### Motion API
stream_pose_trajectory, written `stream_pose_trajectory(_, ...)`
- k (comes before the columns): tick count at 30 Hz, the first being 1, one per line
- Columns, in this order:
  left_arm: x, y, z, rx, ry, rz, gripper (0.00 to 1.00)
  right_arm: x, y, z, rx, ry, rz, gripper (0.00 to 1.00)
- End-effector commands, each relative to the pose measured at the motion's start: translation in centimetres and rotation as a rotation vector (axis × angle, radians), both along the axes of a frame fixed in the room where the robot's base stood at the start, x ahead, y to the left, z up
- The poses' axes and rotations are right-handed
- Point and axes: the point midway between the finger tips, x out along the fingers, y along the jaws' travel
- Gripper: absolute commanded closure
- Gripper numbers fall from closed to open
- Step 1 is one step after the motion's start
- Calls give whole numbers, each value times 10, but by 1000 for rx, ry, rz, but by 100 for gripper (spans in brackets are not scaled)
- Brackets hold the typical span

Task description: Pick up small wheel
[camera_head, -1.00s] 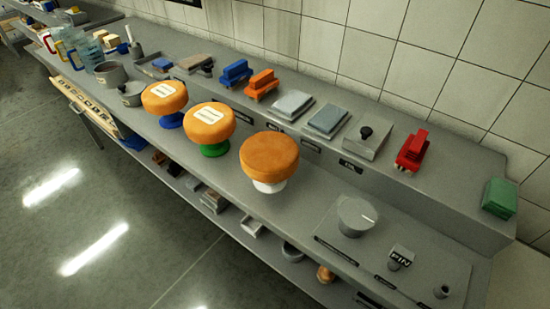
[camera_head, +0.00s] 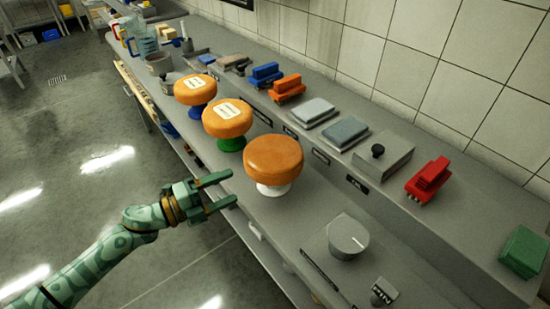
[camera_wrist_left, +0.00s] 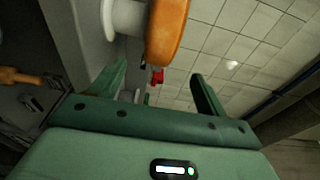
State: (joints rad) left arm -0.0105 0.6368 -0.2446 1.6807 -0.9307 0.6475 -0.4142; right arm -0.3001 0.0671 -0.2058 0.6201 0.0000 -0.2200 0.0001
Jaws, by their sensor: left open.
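Three orange cheese wheels stand on the grey counter: one on a blue stand (camera_head: 195,89), one on a green stand (camera_head: 228,119), one on a white stand (camera_head: 273,158). The first two bear white labels; the nearest shows none. The blue-stand wheel looks smallest but is farthest, so I cannot tell true sizes. My left gripper (camera_head: 233,188) is open and empty, at the counter's front edge, left of the white-stand wheel and apart from it. In the left wrist view an orange wheel (camera_wrist_left: 168,28) on a white stand (camera_wrist_left: 122,16) shows beyond the open jaws.
A grey round knob-like piece (camera_head: 347,236) stands on the counter at the near right. A raised back ledge holds blue (camera_head: 266,74), orange (camera_head: 287,87) and red (camera_head: 428,180) blocks, grey slabs and a green block (camera_head: 525,250). Open floor lies left of the counter.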

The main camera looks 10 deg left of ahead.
Motion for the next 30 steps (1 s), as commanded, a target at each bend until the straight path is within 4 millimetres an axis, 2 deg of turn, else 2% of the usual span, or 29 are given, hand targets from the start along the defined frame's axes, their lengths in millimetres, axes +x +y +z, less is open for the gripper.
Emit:
stream_pose_trajectory(3, 16, -15, 1, -1, -1, 2, 25, 0, -8, 1, -10, 0, 1, 100)
stream_pose_trajectory(6, 22, -22, 0, 0, 1, 1, 25, 0, -12, 1, -15, -1, 1, 100)
stream_pose_trajectory(10, 30, -30, 0, -1, 0, 2, 25, 1, -12, 1, -15, -1, -1, 100)
stream_pose_trajectory(17, 57, -54, 0, -2, 2, 2, 25, 0, -12, 0, -16, 0, -2, 100)
stream_pose_trajectory(26, 62, -60, 0, 0, 3, 2, 25, 0, -12, 0, -16, 0, -2, 100)
stream_pose_trajectory(29, 62, -60, 0, 0, 3, 2, 50, 0, -12, 0, -16, 0, -1, 100)
stream_pose_trajectory(30, 61, -60, 0, 0, 3, 2, 61, 0, -12, 0, -16, 0, -1, 100)
